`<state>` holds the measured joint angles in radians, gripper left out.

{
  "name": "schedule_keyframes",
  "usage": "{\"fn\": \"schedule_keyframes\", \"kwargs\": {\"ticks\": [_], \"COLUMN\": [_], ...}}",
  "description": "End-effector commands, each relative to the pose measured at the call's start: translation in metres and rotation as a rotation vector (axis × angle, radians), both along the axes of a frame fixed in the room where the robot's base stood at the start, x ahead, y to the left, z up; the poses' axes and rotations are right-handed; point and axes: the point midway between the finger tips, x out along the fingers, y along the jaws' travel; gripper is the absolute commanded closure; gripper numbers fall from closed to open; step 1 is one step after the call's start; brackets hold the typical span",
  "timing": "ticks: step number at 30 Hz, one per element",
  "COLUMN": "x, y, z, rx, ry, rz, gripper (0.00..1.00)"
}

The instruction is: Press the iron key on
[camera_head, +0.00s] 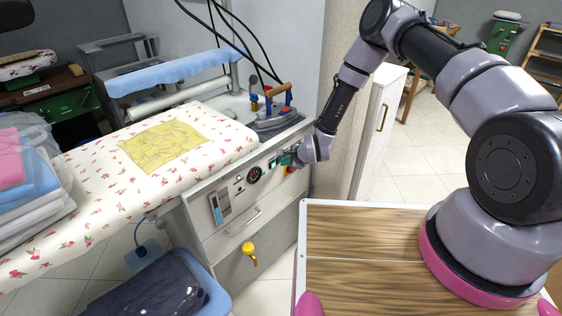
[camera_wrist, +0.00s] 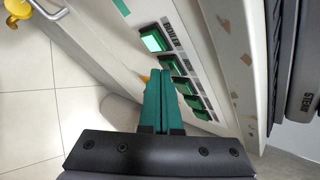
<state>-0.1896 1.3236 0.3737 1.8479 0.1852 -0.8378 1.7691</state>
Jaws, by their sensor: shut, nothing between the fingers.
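The control panel (camera_head: 228,202) is on the front of the ironing station. In the wrist view, a row of green rocker keys runs along it. The key by the label BOILER (camera_wrist: 153,40) is lit pale. In the head view my gripper (camera_head: 288,159) is at the panel's right end, partly hidden by my wrist.
An iron (camera_head: 277,121) with a wooden handle stands above the panel. A floral ironing board (camera_head: 95,185) with a yellow cloth (camera_head: 163,146) extends left. A yellow knob (camera_head: 249,250) sticks out below. A blue basket (camera_head: 212,291) stands on the floor. A cream cabinet (camera_head: 378,130) is behind my arm.

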Motion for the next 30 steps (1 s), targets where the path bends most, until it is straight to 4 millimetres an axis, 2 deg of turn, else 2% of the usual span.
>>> {"fn": "schedule_keyframes", "kwargs": {"ticks": [30], "x": [-0.0058], "y": [-0.0076], "z": [0.0], "rx": [-0.001], "ry": [0.0], "rz": [0.001], "gripper": [1.0]}}
